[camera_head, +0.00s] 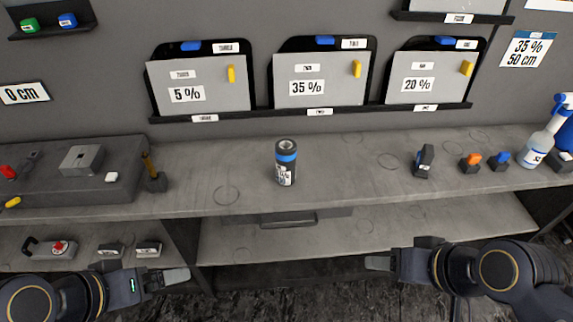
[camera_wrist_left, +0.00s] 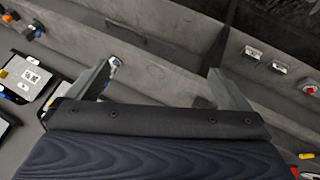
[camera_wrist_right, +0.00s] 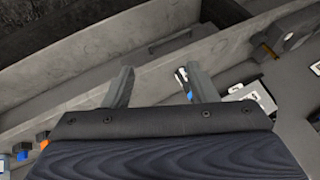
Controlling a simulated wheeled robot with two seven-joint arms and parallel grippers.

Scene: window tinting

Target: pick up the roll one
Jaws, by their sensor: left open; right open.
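A dark upright roll (camera_head: 286,165) with a blue band and a white label stands on the grey bench in the head view, near the middle. I take it as roll one; its label is too small to read. My left gripper (camera_head: 176,277) is below and left of it, open and empty, in front of the bench. My right gripper (camera_head: 379,263) is below and right of it, also open and empty. Neither touches the roll. Both wrist views show spread fingers, for the left (camera_wrist_left: 160,80) and the right (camera_wrist_right: 160,83).
Three labelled panels (camera_head: 318,90) stand on a ledge behind the bench. A spray bottle (camera_head: 537,148) and small tools (camera_head: 424,160) stand at right. A grey box (camera_head: 82,160) and a slim brown-handled tool (camera_head: 152,174) are at left. Bench around the roll is clear; a lower shelf (camera_head: 400,232) runs below.

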